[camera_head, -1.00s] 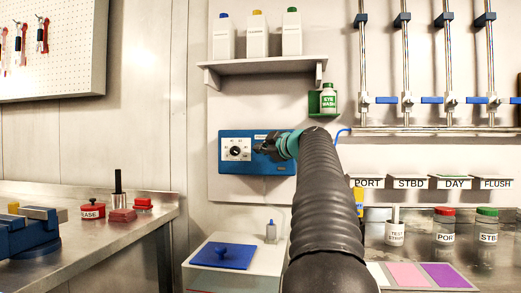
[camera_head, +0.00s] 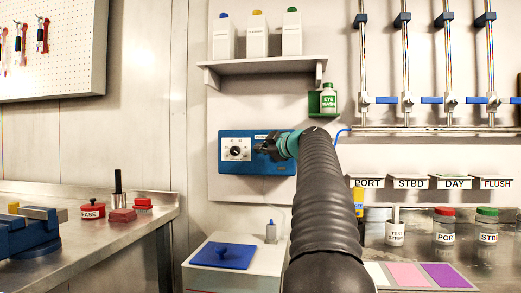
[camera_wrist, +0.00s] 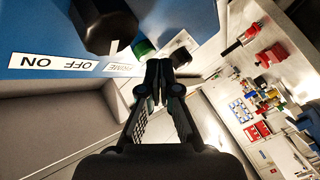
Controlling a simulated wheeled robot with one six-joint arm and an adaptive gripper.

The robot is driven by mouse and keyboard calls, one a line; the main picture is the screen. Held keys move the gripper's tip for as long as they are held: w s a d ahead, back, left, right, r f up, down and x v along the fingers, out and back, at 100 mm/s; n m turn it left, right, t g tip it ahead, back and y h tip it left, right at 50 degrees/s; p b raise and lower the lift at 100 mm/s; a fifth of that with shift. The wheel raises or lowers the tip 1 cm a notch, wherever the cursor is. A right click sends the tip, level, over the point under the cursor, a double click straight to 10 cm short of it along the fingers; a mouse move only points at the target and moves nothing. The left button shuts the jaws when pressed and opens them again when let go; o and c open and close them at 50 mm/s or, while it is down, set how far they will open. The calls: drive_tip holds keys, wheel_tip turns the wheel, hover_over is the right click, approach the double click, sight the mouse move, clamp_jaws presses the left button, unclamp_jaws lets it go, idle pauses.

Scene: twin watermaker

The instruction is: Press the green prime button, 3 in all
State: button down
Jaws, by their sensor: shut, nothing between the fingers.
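The blue panel (camera_head: 228,166) is on the wall, with a white dial (camera_head: 237,150) on its left half. In the wrist view, the green prime button (camera_wrist: 143,48) stands out from the blue face, beside the PRIME label (camera_wrist: 122,70). My gripper (camera_head: 262,147) is in front of the panel's right half and hides the button in the head view. In the wrist view, my gripper (camera_wrist: 159,68) is shut and empty, its fingertips close to the button. I cannot tell whether they touch it.
A dark knob (camera_wrist: 108,28) sits beside the button near the OFF and ON labels. A shelf (camera_head: 262,66) with bottles is above the panel. A white box with a blue lid (camera_head: 222,256) stands below. An eye wash bottle (camera_head: 328,101) is at upper right.

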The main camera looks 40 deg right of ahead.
drive_tip(key=shift+w+d, duration=0.3)
drive_tip(key=shift+d, duration=0.05)
idle(0.7)
drive_tip(key=shift+s+a+f, duration=0.1)
drive_tip(key=shift+s, duration=0.05)
idle(0.3)
drive_tip(key=shift+s+a+b, duration=0.1)
drive_tip(key=shift+a+b, duration=0.05)
drive_tip(key=shift+b, duration=0.25)
drive_tip(key=shift+s+a+b, duration=0.35)
drive_tip(key=shift+a, duration=0.05)
drive_tip(key=s+a+b, duration=0.3)
drive_tip(key=b, duration=0.1)
drive_tip(key=shift+s+a, duration=0.1)
drive_tip(key=shift+a, duration=0.3)
